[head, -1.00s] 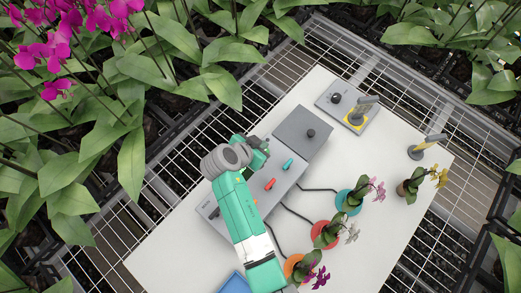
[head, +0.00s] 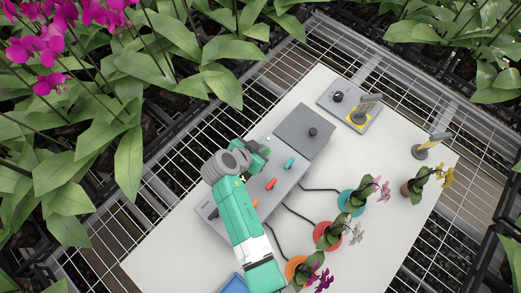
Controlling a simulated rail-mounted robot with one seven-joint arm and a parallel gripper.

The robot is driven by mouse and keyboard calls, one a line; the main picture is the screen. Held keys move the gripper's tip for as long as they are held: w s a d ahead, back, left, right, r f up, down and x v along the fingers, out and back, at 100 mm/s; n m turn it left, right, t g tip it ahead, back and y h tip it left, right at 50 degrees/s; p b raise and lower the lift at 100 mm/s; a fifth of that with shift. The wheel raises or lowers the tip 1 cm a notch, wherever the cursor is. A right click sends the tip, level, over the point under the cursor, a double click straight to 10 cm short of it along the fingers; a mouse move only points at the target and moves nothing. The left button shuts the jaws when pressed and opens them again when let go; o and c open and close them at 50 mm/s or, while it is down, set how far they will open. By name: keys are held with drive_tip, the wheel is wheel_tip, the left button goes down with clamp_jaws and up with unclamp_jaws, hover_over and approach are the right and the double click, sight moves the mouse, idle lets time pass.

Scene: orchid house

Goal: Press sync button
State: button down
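A grey control panel (head: 288,170) lies on the white table, with an orange lever (head: 271,184), a teal lever (head: 289,162) and a dark knob on a raised grey plate (head: 304,128) at its far end. My green arm reaches over the panel's left part and hides much of it. The end of my arm, with my gripper (head: 262,150), is above the panel's far left edge; its fingers are too small and dark to tell open from shut. I cannot make out which part is the sync button; it may be hidden under my arm.
A small grey box (head: 349,103) with a black knob and yellow patch stands at the back right. Orchids in teal (head: 348,202), red (head: 325,236) and orange (head: 296,268) pots stand right of the panel, with black cables leading to them. A blue tray (head: 234,284) is at the front.

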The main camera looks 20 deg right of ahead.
drive_tip(key=shift+s+a+f+g, duration=0.15)
drive_tip(key=shift+s+f, duration=0.1)
drive_tip(key=shift+f, duration=0.25)
drive_tip(key=shift+s+d+f+g, duration=0.1)
drive_tip(key=shift+s+f+g, duration=0.1)
drive_tip(key=shift+f, duration=0.25)
drive_tip(key=r+p, duration=0.2)
drive_tip(key=r, duration=0.1)
drive_tip(key=r+p, duration=0.2)
drive_tip(key=r, duration=0.1)
drive_tip(key=shift+w+a+r, duration=0.1)
drive_tip(key=shift+w+r, duration=0.1)
drive_tip(key=v, duration=0.9)
drive_tip(key=shift+a, duration=0.15)
drive_tip(key=shift+r, duration=0.1)
